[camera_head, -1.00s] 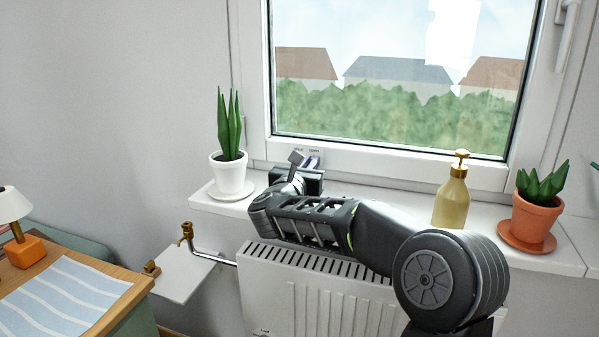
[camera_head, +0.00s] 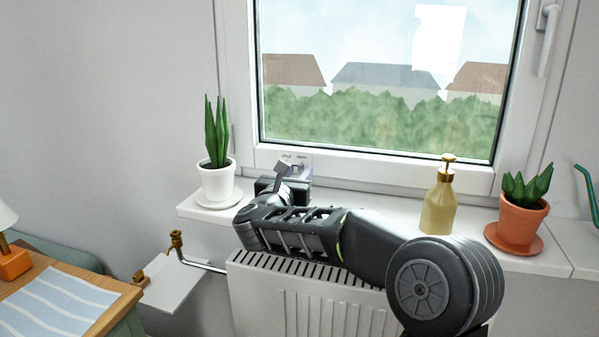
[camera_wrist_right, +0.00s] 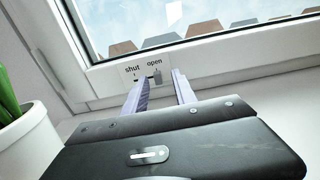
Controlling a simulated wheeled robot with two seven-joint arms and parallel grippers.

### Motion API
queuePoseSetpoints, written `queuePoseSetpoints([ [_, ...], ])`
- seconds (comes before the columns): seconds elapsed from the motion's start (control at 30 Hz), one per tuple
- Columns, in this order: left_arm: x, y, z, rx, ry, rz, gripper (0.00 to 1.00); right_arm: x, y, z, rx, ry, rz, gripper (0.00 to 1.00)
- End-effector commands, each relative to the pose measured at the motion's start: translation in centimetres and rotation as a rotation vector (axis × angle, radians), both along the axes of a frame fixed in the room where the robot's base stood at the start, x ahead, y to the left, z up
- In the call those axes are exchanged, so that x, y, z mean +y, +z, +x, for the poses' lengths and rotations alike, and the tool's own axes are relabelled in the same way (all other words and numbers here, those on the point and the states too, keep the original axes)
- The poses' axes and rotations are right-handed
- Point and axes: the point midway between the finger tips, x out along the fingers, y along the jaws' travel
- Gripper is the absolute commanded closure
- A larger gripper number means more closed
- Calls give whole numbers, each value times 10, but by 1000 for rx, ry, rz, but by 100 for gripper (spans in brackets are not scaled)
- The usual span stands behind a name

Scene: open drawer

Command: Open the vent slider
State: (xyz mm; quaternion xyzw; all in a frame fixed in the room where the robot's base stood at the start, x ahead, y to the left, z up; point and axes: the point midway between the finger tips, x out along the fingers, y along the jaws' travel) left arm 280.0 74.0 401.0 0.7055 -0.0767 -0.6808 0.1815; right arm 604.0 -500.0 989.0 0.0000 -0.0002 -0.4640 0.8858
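The vent slider is a small plate (camera_wrist_right: 133,73) on the lower window frame, marked "shut" on the left and "open" on the right. Its small grey knob (camera_wrist_right: 157,77) stands below the word "open" in the right wrist view. The plate also shows in the head view (camera_head: 296,160), partly hidden by my right gripper. My right gripper (camera_wrist_right: 160,82) is open, with its two fingers apart on either side of the knob as seen from the wrist. I cannot tell whether a finger touches it. My left gripper is not in view.
A white-potted plant (camera_head: 216,184) stands left of my right gripper on the sill (camera_head: 370,199). A soap dispenser (camera_head: 438,205) and a terracotta-potted plant (camera_head: 521,222) stand to the right. A radiator (camera_head: 300,310) is below my arm. A wooden table (camera_head: 118,295) is at lower left.

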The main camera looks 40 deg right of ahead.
Motion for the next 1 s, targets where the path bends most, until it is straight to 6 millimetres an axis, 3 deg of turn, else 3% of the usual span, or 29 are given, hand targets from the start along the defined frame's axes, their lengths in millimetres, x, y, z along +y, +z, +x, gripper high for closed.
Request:
queuePoseSetpoints([
  [0.2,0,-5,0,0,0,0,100,31,0,-21,-1,3,0,67],
  [0.4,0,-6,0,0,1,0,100,49,0,-34,0,0,0,67],
  [1.0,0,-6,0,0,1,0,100,50,0,-35,0,-1,0,67],
])
